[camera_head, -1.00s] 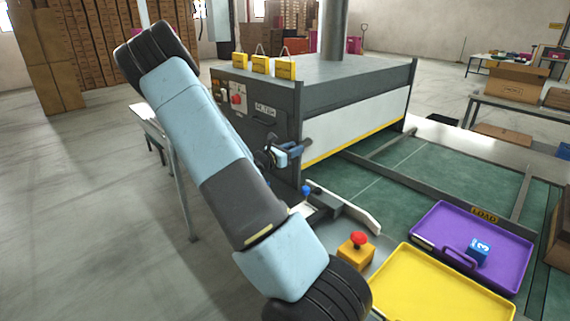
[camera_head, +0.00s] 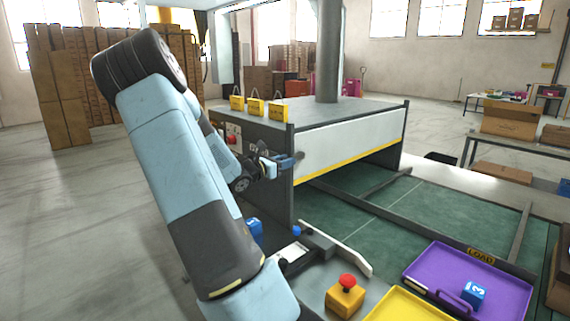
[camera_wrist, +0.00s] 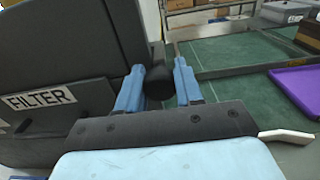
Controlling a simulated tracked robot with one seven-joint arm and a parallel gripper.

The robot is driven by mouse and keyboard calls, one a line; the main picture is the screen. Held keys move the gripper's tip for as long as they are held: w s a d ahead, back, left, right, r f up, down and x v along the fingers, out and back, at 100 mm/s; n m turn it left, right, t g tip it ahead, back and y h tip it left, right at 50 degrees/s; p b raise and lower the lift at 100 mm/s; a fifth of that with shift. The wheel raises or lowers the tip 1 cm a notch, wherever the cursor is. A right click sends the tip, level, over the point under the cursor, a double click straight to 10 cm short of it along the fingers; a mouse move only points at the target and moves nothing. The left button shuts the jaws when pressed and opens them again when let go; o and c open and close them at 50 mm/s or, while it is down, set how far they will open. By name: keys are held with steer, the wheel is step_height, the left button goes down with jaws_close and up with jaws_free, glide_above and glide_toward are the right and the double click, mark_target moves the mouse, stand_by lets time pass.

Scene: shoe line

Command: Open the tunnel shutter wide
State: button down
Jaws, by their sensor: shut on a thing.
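The tunnel shutter (camera_head: 345,148) is a white panel with a yellow lower edge on the front of the grey tunnel. It is partly raised, with a gap between its yellow edge and the green belt. My gripper (camera_head: 291,160) is at the shutter's left end, beside the tunnel's front post. In the wrist view my blue fingers (camera_wrist: 157,95) are shut on a round black knob (camera_wrist: 157,84), one finger on each side. How the knob joins the shutter is hidden.
A red button on a yellow box (camera_head: 346,297), a purple tray (camera_head: 420,269) with a blue cube (camera_head: 474,292), and a yellow tray (camera_head: 405,306) are in front. Yellow tags (camera_head: 257,106) stand on the tunnel roof (camera_head: 300,110). A white guide rail (camera_head: 340,250) borders the belt.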

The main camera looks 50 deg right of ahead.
steer(key=c, duration=0.8)
jaws_free()
steer(key=shift+o, duration=0.2)
steer(key=shift+a, duration=0.15)
steer(key=w+a, duration=0.1)
steer(key=a, duration=1.2)
steer(key=shift+w+a, duration=0.15)
steer(key=shift+a, duration=0.1)
steer(key=shift+f, duration=0.1)
steer(key=d, duration=0.4)
steer(key=s+d, duration=0.1)
steer(key=d, duration=0.8)
steer(key=shift+s+d, duration=0.15)
steer(key=shift+d, duration=0.25)
